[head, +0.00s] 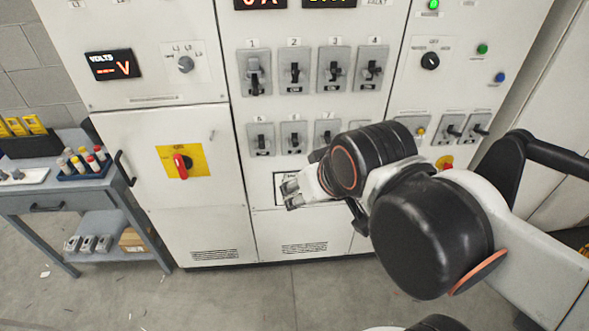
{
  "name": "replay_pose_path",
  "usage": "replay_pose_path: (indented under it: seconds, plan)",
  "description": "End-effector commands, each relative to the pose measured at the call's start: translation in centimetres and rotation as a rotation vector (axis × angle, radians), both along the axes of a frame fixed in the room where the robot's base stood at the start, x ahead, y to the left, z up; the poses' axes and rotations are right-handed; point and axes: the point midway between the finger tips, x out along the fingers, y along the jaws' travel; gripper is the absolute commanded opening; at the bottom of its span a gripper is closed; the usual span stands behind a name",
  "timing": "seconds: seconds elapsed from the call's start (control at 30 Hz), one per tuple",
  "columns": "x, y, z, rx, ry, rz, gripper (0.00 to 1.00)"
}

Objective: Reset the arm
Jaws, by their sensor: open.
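My arm reaches in from the right of the head view, bent in front of the cabinet. My gripper (291,191) is at its left end, open and empty, pointing left. It hangs in front of the lower middle part of the white switch cabinet (225,228), below the rows of small breaker switches (294,138). I cannot tell whether it touches the panel. My arm hides part of the lower switch row and part of the right cabinet.
A red rotary handle (181,166) on a yellow plate is left of my gripper. A grey workbench (14,206) with vials and a tray stands at the left. The right panel has a black knob (430,61) and indicator lamps. The floor (238,297) in front is clear.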

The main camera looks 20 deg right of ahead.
Motion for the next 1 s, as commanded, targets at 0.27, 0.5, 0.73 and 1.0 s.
replay_pose_path:
  seconds: [0.27, 0.5, 0.73, 1.0]
  plan:
    - [0.0, 0.0, -3.8, 0.000, 0.000, 0.000, 0.52]
    - [0.0, 0.0, -10.2, 0.000, 0.000, 0.000, 0.52]
    - [0.0, 0.0, -14.1, 0.000, 0.000, 0.000, 0.52]
    - [0.0, 0.0, -14.0, 0.000, 0.000, 0.000, 0.50]
